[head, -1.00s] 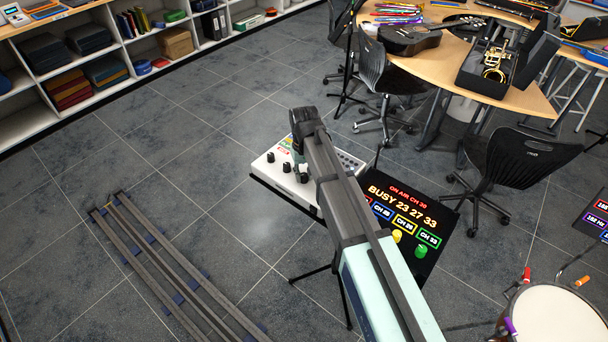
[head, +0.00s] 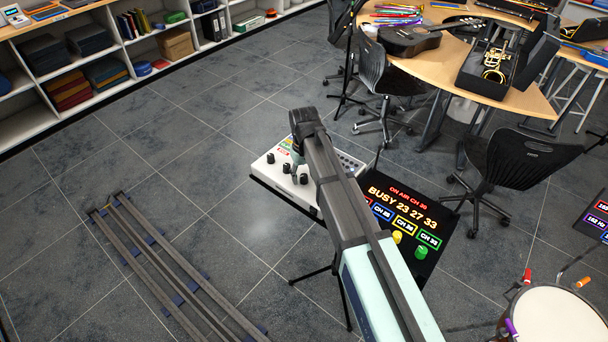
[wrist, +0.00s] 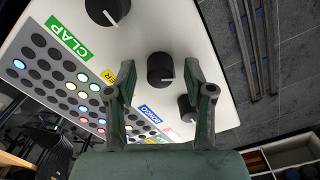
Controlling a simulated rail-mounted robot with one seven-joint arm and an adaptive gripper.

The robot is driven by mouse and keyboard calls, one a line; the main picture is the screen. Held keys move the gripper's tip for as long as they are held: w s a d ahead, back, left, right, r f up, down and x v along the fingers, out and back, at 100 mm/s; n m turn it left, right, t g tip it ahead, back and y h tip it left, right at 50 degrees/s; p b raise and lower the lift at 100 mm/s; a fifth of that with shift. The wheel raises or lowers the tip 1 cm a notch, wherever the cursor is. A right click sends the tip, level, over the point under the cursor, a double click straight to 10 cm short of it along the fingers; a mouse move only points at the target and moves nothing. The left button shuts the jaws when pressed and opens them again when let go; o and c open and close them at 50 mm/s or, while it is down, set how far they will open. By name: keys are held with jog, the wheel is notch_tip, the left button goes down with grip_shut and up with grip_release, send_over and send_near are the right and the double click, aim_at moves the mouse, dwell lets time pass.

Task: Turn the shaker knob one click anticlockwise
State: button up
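The white instrument box (head: 268,172) stands on a dark stand and has several black knobs on its top. In the wrist view, a black knob with a white pointer line (wrist: 160,68) sits between the fingers of my gripper (wrist: 160,72). The gripper is open, one finger on each side, with gaps visible in this view. A yellow label (wrist: 109,75) ending in "ER" lies left of that knob, partly hidden by the left finger. In the head view, my gripper (head: 296,166) is over the knob row and hides part of it.
Another knob (wrist: 107,10) by the green CLAP label (wrist: 68,36) and a smaller-looking knob (wrist: 187,107) behind the right finger flank the middle one. Lit pads (wrist: 60,75) fill the left side. A dark panel reading BUSY (head: 440,212) stands right of the box.

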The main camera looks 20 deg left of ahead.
aim_at(304, 176)
jog(key=shift+r, duration=0.1)
notch_tip(304, 176, up, 12)
dwell(0.5)
